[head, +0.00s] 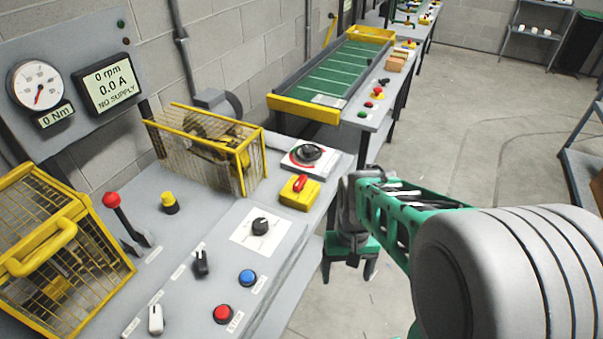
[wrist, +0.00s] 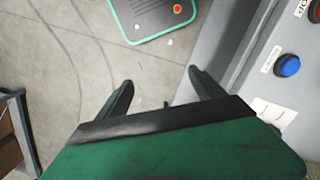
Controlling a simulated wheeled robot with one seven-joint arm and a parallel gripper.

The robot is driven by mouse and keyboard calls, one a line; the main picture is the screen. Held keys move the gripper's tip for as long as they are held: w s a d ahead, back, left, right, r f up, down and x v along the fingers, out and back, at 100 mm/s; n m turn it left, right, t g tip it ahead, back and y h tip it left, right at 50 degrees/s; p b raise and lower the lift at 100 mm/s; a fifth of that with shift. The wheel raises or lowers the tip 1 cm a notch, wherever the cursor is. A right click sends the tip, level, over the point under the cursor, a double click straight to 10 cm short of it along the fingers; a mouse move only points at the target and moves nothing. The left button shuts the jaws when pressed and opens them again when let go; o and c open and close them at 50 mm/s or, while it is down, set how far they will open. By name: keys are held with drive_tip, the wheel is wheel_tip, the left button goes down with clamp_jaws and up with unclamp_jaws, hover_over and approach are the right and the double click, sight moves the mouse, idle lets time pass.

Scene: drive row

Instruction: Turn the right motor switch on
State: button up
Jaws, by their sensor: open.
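The grey bench panel (head: 187,227) carries several controls with labels too small to read. A black-handled switch (head: 200,262) stands mid-panel, and a white-handled switch (head: 156,319) is nearer the front. I cannot tell which is the right motor switch. My gripper (head: 348,272) is open and empty, pointing down beyond the bench's right edge, touching no control. In the wrist view my gripper (wrist: 160,79) is over the floor beside the bench.
Blue (head: 247,278) and red (head: 222,314) buttons and a knob (head: 262,226) lie right of the switches. Yellow cages (head: 60,255) and a red-knobbed lever (head: 113,202) stand at left and behind. The display (head: 109,87) reads 0 rpm, NO SUPPLY.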

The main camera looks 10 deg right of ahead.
drive_tip(key=shift+g+y, duration=0.4)
drive_tip(key=shift+y, duration=0.2)
drive_tip(key=w+f, duration=0.1)
drive_tip(key=w, duration=0.1)
drive_tip(key=w+d+p, duration=0.1)
drive_tip(key=w, duration=0.2)
drive_tip(key=w+f, duration=0.1)
drive_tip(key=w, duration=0.2)
drive_tip(key=shift+w+d+f, duration=0.2)
drive_tip(key=shift+d+f, duration=0.1)
drive_tip(key=n+t+y, duration=0.2)
drive_tip(key=n+t, duration=0.3)
drive_tip(key=n, duration=0.7)
approach(301, 181)
drive_tip(key=w+f, duration=0.1)
drive_tip(key=p+x, duration=0.1)
drive_tip(key=x, duration=0.3)
drive_tip(key=p+x, duration=0.1)
drive_tip(key=x, duration=0.3)
drive_tip(key=shift+s+a, duration=0.2)
drive_tip(key=shift+s, duration=0.05)
drive_tip(key=c, duration=1.3)
